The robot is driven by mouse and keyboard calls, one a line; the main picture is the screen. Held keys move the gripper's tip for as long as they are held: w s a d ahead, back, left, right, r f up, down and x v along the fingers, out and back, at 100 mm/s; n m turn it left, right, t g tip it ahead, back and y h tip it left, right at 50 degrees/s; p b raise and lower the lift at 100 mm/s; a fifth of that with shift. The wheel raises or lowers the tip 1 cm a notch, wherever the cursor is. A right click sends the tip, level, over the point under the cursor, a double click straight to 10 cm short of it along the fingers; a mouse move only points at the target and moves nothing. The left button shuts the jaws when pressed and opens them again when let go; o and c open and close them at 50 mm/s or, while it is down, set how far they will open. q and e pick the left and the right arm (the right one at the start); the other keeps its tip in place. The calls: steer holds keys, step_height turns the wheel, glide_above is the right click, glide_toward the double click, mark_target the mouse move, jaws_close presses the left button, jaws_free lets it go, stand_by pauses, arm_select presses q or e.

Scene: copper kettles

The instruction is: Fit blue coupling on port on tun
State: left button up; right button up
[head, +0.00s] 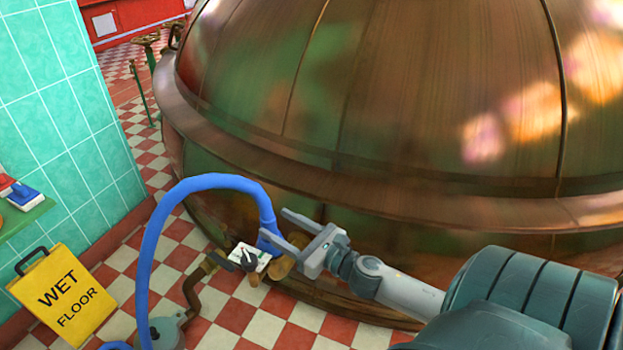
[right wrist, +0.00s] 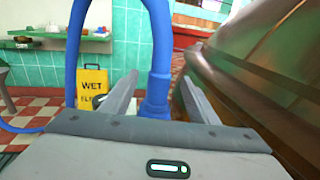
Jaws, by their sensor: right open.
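The blue coupling (head: 268,240) is at the end of a thick blue hose (head: 150,232) and points down beside the copper tun (head: 330,170). A brass port (head: 281,267) sits low at the tun's side, just below the coupling. A finger partly hides where they meet, so I cannot tell whether the coupling is seated. My right gripper (head: 273,223) is open, with its fingers on either side of the coupling. In the right wrist view the coupling (right wrist: 156,95) stands upright between the fingers, with a gap to the right finger. My left gripper is not in view.
A white plate with a black lever (head: 250,258) is beside the port. A brown pipe (head: 196,285) rises from a grey pump-like body (head: 165,332). A yellow wet-floor sign (head: 62,293) stands at left by a green tiled wall (head: 60,110). Checkered floor lies between.

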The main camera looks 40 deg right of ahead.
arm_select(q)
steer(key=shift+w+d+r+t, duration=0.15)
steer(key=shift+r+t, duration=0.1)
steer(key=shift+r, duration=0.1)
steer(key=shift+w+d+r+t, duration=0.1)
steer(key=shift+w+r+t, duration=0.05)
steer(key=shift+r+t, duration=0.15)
arm_select(e)
steer(key=s+d, duration=0.1)
steer(key=s, duration=0.8)
steer(key=shift+d, duration=0.25)
